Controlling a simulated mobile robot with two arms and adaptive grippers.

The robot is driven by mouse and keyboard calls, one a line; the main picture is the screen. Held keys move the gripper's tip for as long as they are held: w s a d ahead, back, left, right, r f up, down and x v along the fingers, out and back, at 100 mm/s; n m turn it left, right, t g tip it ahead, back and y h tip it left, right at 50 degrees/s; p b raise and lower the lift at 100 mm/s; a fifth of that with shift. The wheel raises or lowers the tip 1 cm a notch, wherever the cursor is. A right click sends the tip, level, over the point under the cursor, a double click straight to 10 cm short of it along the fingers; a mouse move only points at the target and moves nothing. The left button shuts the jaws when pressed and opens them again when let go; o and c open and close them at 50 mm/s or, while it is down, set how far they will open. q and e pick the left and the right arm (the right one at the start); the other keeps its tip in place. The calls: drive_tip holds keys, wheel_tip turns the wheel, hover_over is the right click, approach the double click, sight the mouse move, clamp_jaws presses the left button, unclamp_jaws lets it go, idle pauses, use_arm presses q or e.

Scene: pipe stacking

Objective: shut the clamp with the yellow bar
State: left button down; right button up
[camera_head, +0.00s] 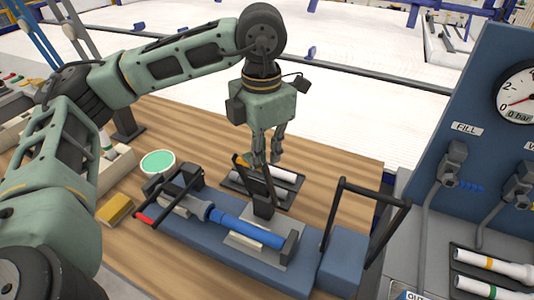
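The clamp with the yellow bar (242,160) stands in the middle of the blue fixture (200,238). Its black arms (265,190) point up, so it looks raised, over the grey block beside the blue pipe (246,231). My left gripper (268,160) points down from above, with its fingers at the upper end of this clamp, close to the yellow bar. The fingers hide part of the bar. I cannot tell whether they touch or grip it. My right gripper is not in view.
A clamp with a red bar (146,218) lies low at the fixture's left end. A black frame (355,187) stands up at its right end. White pipes (270,173) lie on a dark rack behind. A blue gauge panel (480,110) rises on the right.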

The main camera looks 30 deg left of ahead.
use_arm(q)
drive_tip(key=shift+s+f, duration=0.1)
drive_tip(key=shift+s+d+f+b, duration=0.15)
drive_tip(key=shift+s+b, duration=0.4)
drive_tip(key=shift+s, duration=0.6)
drive_tip(key=shift+s+f, duration=0.1)
drive_tip(key=shift+s+f+b, duration=0.15)
drive_tip(key=shift+s+b, duration=0.15)
drive_tip(key=shift+s, duration=0.25)
drive_tip(key=shift+s+f+b, duration=0.15)
drive_tip(key=shift+s+b, duration=0.15)
drive_tip(key=shift+s, duration=0.25)
